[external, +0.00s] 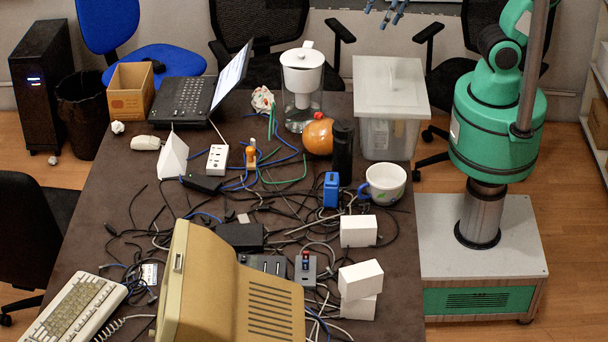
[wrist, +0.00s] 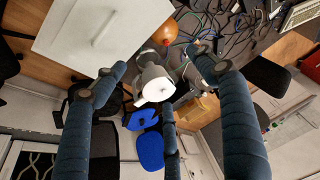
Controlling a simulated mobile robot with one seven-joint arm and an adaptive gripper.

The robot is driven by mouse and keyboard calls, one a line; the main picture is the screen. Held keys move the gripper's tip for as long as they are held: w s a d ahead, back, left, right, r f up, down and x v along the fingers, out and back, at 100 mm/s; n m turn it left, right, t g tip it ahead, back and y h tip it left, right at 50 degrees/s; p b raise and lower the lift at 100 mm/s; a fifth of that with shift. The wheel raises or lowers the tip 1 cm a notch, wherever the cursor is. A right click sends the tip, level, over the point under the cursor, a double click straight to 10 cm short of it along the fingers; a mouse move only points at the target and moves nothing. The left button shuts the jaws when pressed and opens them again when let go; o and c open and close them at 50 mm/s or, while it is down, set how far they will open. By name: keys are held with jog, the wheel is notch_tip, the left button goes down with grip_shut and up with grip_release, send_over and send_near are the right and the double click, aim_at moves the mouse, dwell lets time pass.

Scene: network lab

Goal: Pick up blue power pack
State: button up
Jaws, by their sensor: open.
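The blue power pack (external: 331,190) stands upright on the dark table, left of a white mug and among loose cables. I cannot make it out in the wrist view. My gripper (external: 388,10) is at the top edge of the external view, only its fingertips showing, above and behind the table's far right end. In the wrist view my gripper (wrist: 158,85) has its blue-grey fingers spread wide, with nothing between them in its grasp. The gripper is well away from the power pack.
The mug (external: 385,184), a black cylinder (external: 343,152) and white boxes (external: 358,231) stand near the power pack. An orange ball (external: 318,137), a water pitcher (external: 302,85) and a lidded clear bin (external: 390,105) are behind.

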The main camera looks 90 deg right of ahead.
jog(key=w+a+f+g, duration=0.1)
jog(key=w+a+f, duration=0.5)
jog(key=w+a, duration=0.25)
jog(key=g+p, duration=0.2)
jog(key=g, duration=0.1)
send_over(331, 178)
jog(key=shift+h, duration=0.3)
notch_tip(331, 178, down, 27)
jog(key=shift+d+r, duration=0.1)
jog(key=shift+f, duration=0.2)
jog(key=shift+f, duration=0.1)
jog(key=shift+f+b, duration=0.65)
jog(key=shift+f, duration=3.5)
jog(key=shift+f, duration=0.1)
